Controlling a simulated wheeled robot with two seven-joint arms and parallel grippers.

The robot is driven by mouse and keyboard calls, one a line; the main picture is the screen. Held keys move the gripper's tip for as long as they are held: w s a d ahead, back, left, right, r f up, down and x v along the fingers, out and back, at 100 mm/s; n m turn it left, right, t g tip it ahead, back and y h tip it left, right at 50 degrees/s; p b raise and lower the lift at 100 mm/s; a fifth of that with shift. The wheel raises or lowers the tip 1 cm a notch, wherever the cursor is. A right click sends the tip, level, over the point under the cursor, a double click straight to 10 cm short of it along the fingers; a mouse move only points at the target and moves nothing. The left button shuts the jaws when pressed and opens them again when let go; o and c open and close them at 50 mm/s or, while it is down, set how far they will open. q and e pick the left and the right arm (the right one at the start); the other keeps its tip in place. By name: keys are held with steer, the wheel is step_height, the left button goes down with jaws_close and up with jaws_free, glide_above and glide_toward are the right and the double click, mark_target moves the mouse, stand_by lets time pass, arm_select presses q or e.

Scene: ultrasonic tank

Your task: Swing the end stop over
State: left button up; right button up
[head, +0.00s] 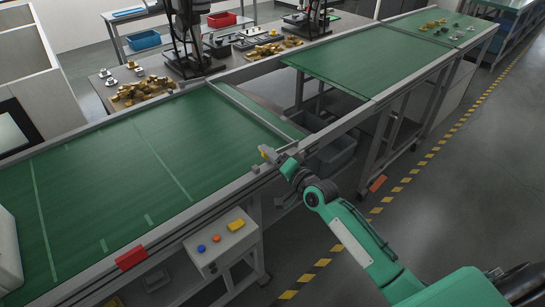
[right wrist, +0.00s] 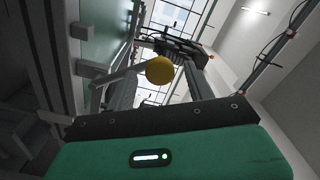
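The end stop appears to be the pale bar (head: 250,112) lying across the end of the near green belt. A yellow ball knob (head: 264,149) shows at the belt's front rail, near the bar's near end. In the right wrist view the yellow knob (right wrist: 160,70) sits on a grey lever (right wrist: 118,76). My right gripper (head: 273,153) is at the knob. Its two dark fingers stand apart on either side of the knob in the wrist view, with gaps visible, so it looks open. In the head view the fingertips are small and partly hidden. My left gripper is not in view.
The near belt (head: 120,165) is mostly clear, with a white object (head: 8,255) at its left edge. A gap separates it from the far belt (head: 365,60). A button box (head: 220,240) and red block (head: 131,257) are along the front. Open floor lies right.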

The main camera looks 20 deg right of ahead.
steer(key=b+v, duration=0.4)
steer(key=v, duration=0.9)
steer(key=shift+s, duration=0.4)
steer(key=shift+d, duration=0.1)
